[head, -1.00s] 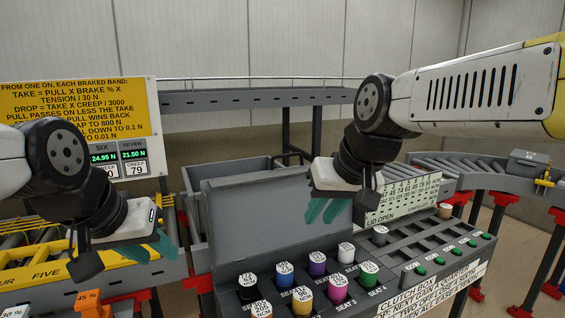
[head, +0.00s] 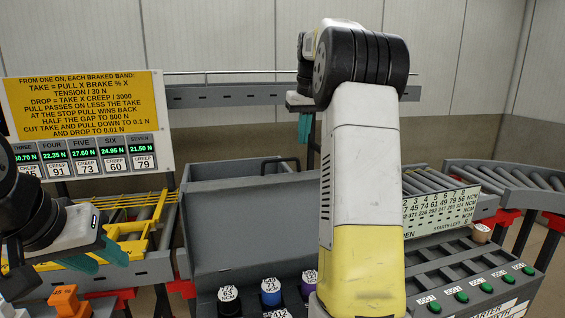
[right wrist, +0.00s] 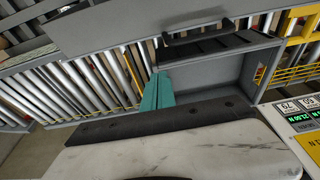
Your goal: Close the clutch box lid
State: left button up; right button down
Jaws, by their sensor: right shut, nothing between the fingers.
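The clutch box lid (head: 240,222) is a wide grey panel standing open and tilted up at the back of the clutch box (head: 440,280) in the head view. My right arm crosses in front of the lid's right part and the box. My right gripper (head: 305,128) is beyond and above the lid, with its teal fingers pointing down; they are shut and empty in the right wrist view (right wrist: 157,92). I see no contact with the lid. My left gripper (head: 103,252) is left of the lid, apart from it; its finger gap is unclear.
Several coloured clutches, including a blue one (head: 271,292), sit in the box front. A yellow sign (head: 85,105) stands left. Roller conveyors (head: 520,180) run right, and a grey rail shelf (head: 235,97) is behind.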

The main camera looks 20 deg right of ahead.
notch_tip(320, 180, down, 8)
jog(key=s, duration=0.2)
dwell(0.4)
jog(key=shift+a+f, duration=0.1)
